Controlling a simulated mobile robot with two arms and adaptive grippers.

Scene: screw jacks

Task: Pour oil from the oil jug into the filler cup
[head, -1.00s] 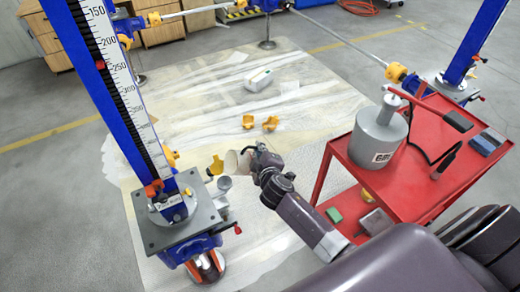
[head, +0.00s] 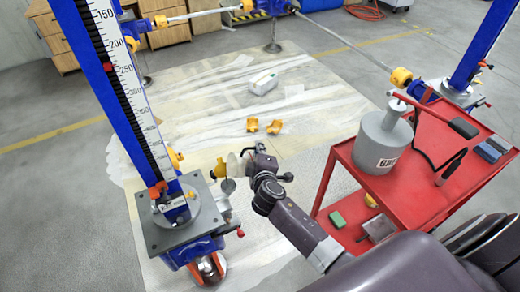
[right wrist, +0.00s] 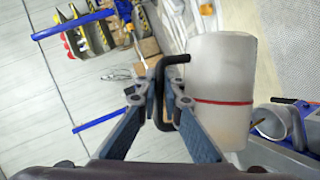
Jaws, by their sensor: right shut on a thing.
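The oil jug (right wrist: 223,75) is a whitish, translucent vessel with a red band and a black handle (right wrist: 158,85). My right gripper (right wrist: 160,100) is shut on that handle, with the jug body beside the fingers. In the head view the jug (head: 238,168) is small and pale, left of my right gripper (head: 256,163). The filler cup (right wrist: 272,124) is a grey open cup close to the jug at the right of the wrist view. In the head view the cup (head: 228,186) is just below the jug, beside the jack. No oil stream is discernible. My left gripper is not in view.
A blue screw jack (head: 110,95) with a scale stands on a grey base plate (head: 155,232) at left. A red cart (head: 440,205) carries a grey canister (head: 382,140). Yellow parts (head: 263,126) and a white box (head: 263,83) lie on the floor sheet.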

